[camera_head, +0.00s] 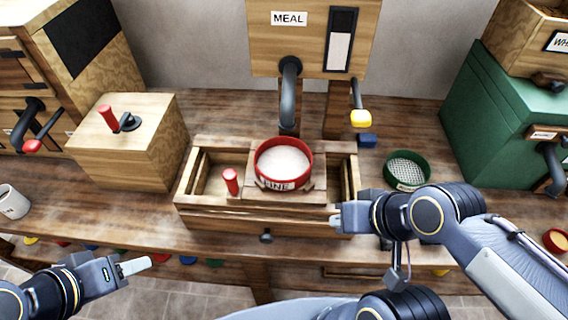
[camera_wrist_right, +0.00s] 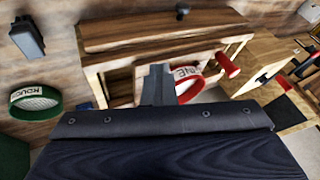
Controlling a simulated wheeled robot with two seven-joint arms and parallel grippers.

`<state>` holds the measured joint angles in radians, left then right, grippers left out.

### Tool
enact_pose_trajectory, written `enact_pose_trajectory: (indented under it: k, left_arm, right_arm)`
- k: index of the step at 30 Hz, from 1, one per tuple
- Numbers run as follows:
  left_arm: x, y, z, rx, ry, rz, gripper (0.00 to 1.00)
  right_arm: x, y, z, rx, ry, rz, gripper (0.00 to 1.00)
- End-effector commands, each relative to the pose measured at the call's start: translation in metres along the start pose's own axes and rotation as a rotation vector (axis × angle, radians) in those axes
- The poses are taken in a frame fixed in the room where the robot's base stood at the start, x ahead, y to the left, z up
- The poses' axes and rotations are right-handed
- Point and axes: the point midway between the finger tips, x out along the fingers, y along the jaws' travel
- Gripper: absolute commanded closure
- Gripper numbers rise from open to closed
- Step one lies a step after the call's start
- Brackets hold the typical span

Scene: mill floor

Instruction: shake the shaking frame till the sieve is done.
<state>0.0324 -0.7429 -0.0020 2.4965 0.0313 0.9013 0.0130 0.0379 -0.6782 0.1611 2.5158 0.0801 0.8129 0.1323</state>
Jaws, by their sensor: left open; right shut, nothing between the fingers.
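The wooden shaking frame (camera_head: 205,208) stands in the middle of the bench, with a red upright handle (camera_head: 231,182) on the left of its inner carriage. A red sieve labelled "FINE" (camera_head: 283,184) sits on the carriage and holds pale meal (camera_head: 284,160). The sieve and red handle also show in the right wrist view, the handle (camera_wrist_right: 228,64) at the right. My right gripper (camera_head: 336,217) is shut and empty near the frame's front right corner. My left gripper (camera_head: 148,264) is open and empty at the lower left, in front of the bench edge, away from the frame.
A green sieve (camera_head: 407,170) lies right of the frame, beside a dark blue block (camera_head: 366,140). The "MEAL" bin (camera_head: 310,40) with its spout (camera_head: 289,85) stands behind. A wooden box with a red crank (camera_head: 106,115) and a white mug (camera_head: 12,201) are at left. A green cabinet (camera_head: 490,120) stands right.

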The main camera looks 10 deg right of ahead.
Motion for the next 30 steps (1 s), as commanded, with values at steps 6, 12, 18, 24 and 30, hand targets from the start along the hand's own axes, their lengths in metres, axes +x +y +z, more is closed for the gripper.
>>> enact_pose_trajectory:
  k: [6, 12, 18, 24, 30]
  left_arm:
    - [0.004, -0.002, 0.002, 0.000, 0.000, 0.000, 0.55]
    - [0.013, -0.006, 0.007, 0.000, 0.000, 0.000, 0.55]
    - [0.026, -0.012, 0.013, 0.000, 0.000, 0.000, 0.55]
    - [0.030, -0.013, 0.015, 0.000, 0.000, 0.000, 0.55]
    - [0.029, -0.013, 0.015, 0.000, 0.000, 0.000, 0.55]
  right_arm:
    - [0.018, -0.031, -0.001, -0.003, -0.002, 0.003, 1.00]
    - [0.033, -0.059, -0.003, -0.002, -0.001, 0.002, 1.00]
    - [0.047, -0.086, -0.005, -0.001, 0.001, 0.001, 1.00]
    - [0.050, -0.099, -0.006, 0.001, 0.000, 0.000, 1.00]
    - [0.049, -0.100, -0.006, 0.001, 0.001, 0.000, 1.00]
